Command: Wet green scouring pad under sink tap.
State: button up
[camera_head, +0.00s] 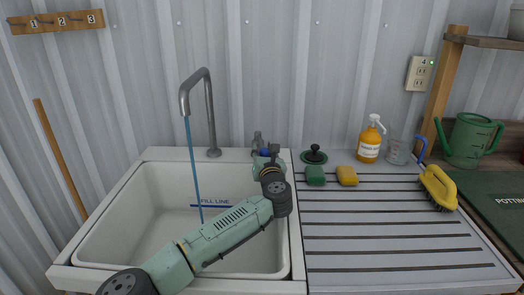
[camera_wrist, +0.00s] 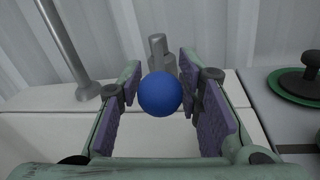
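The green scouring pad (camera_head: 315,176) lies on the ribbed drainboard, just right of the sink basin. The grey gooseneck tap (camera_head: 209,110) stands behind the basin, and a thin blue stream (camera_head: 194,165) runs from its spout into the sink (camera_head: 130,225). My gripper (camera_head: 268,153) is at the sink's back right rim, by a short metal tap post (camera_head: 257,140). In the wrist view its two purple-padded fingers (camera_wrist: 163,100) are open on either side of a blue ball-shaped knob (camera_wrist: 160,94). I cannot tell whether they touch it.
A yellow sponge (camera_head: 347,176) lies right of the green pad, with a dark green round lid (camera_head: 314,157) behind. An orange soap bottle (camera_head: 369,142), clear cup (camera_head: 398,150), yellow brush (camera_head: 438,187) and green watering can (camera_head: 468,140) stand farther right. The front drainboard (camera_head: 395,245) is clear.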

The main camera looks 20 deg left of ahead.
jog(key=shift+a, duration=0.1)
jog(key=v, duration=1.2)
jog(key=shift+w, duration=0.1)
